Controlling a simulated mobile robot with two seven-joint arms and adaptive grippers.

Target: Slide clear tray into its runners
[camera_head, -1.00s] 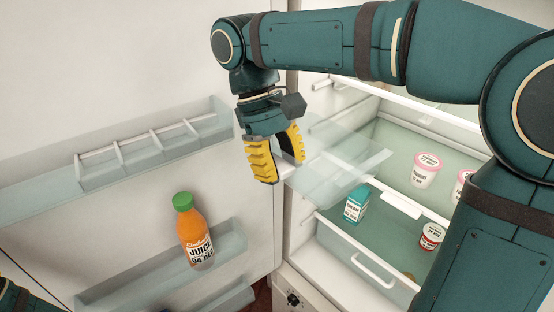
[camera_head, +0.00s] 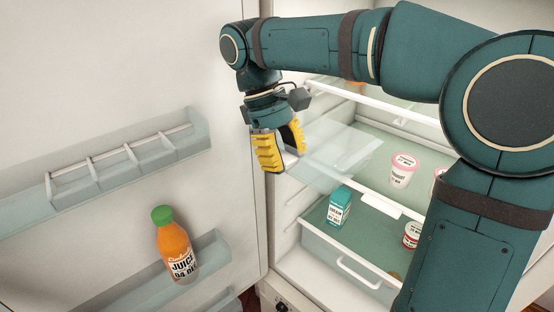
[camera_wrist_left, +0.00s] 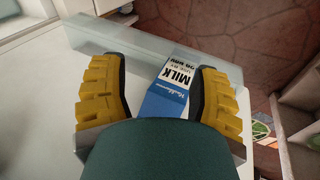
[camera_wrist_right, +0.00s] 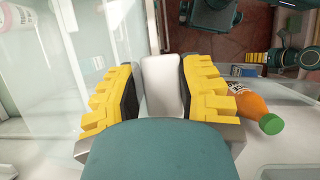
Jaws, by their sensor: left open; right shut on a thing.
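The clear tray (camera_head: 338,152) is held at the mouth of the open fridge in the head view, roughly level, above the lower compartment. My right gripper (camera_head: 283,153) is shut on its white front edge. In the right wrist view that white piece (camera_wrist_right: 161,85) sits between the two yellow fingers. Pale ledges (camera_head: 305,193) run along the fridge's inner left wall; whether the tray touches any is unclear. My left gripper (camera_wrist_left: 158,95) is open and shows only in the left wrist view, with a milk carton (camera_wrist_left: 172,82) beyond its fingers.
The door stands open at left, with an orange juice bottle (camera_head: 175,245) in its lower bin. A teal cream carton (camera_head: 339,208) and pink-lidded yogurt (camera_head: 402,170) stand inside the fridge. A drawer (camera_head: 350,257) lies below. My right arm covers the right side.

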